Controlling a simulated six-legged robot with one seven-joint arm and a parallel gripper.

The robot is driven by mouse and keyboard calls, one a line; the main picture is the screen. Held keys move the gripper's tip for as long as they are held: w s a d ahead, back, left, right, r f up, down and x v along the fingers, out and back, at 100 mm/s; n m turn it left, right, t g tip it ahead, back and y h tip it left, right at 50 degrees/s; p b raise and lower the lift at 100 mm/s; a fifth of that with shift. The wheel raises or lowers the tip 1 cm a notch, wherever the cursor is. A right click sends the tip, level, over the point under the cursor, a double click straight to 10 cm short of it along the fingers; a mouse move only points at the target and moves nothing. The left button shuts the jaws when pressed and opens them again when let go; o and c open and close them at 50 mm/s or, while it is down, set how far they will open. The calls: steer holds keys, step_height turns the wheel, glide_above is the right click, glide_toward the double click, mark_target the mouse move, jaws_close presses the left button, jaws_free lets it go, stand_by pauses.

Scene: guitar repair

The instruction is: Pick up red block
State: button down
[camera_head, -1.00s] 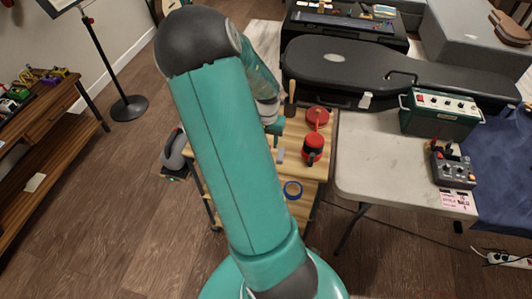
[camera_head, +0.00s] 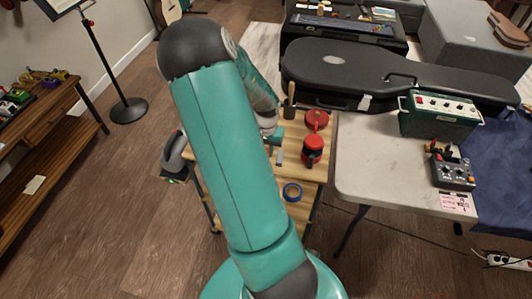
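I cannot make out a plain red block for sure. On the small wooden cart (camera_head: 312,173) a round red item (camera_head: 316,119) lies near the back right, and a red and black cup-like item (camera_head: 313,150) stands in front of it. My gripper (camera_head: 274,138) is low over the left part of the cart, left of both red items and apart from them. It is small and partly hidden behind my teal arm, so its fingers and anything between them cannot be told. My arm also hides the left part of the cart top.
A black guitar case (camera_head: 350,70) and a white table (camera_head: 375,160) with a green amplifier (camera_head: 437,116) are close on the right.

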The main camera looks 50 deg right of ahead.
steer(key=shift+r, duration=0.1)
steer(key=shift+r, duration=0.2)
steer(key=r, duration=0.3)
steer(key=shift+s+a+r, duration=0.1)
steer(key=shift+s+r, duration=0.1)
steer(key=shift+s, duration=0.05)
steer(key=s+a+r, duration=0.5)
steer(key=s+r, duration=0.4)
steer(key=s, duration=0.3)
steer(key=shift+s, duration=0.25)
